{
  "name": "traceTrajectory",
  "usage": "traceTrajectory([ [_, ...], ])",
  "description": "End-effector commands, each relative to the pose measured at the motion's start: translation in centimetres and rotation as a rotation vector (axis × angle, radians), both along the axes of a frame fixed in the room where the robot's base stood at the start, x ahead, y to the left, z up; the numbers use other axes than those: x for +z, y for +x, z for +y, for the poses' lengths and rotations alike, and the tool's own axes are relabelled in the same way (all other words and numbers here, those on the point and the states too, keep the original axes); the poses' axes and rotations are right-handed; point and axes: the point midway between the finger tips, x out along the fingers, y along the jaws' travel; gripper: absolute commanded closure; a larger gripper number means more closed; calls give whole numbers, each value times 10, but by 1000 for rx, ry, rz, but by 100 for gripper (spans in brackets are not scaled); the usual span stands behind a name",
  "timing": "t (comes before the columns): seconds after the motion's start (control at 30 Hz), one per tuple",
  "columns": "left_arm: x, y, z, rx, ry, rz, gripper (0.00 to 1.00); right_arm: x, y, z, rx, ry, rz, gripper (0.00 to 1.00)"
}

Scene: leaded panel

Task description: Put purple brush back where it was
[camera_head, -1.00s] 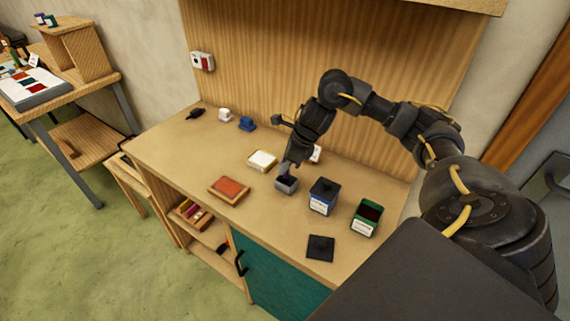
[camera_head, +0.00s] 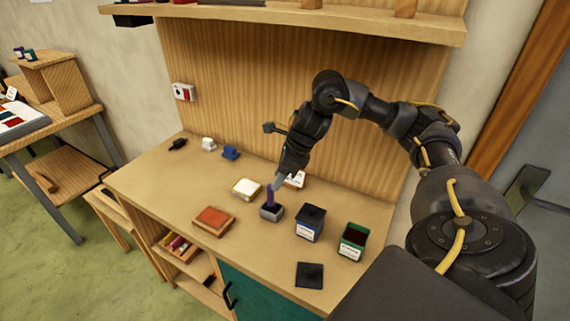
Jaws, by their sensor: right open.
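The purple brush (camera_head: 269,196) stands upright in a small grey holder (camera_head: 271,213) on the wooden worktop. My right gripper (camera_head: 279,183) is just behind and to the right of the brush, pointing down at it. Its jaws are open, and whether a finger touches the brush cannot be made out at this size. My left gripper is outside the view.
A blue-labelled jar with a dark lid (camera_head: 310,222) and an open green jar (camera_head: 353,241) stand right of the holder. A black square lid (camera_head: 309,275) lies in front. A red-orange pad (camera_head: 213,221) and a white-topped tray (camera_head: 246,188) lie left. A shelf (camera_head: 330,19) overhangs the back.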

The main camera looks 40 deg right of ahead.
Motion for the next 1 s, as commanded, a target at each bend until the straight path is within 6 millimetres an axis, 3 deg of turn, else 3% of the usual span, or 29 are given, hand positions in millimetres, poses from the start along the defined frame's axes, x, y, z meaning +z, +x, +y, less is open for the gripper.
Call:
traceTrajectory([
  [0.13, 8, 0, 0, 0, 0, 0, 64, 28, -8, -7, 0, -2, -3, 58],
  [0.3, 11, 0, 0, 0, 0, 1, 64, 41, -14, -11, 0, -1, -1, 58],
  [1.0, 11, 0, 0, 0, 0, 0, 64, 43, -15, -12, 0, 0, 1, 58],
])
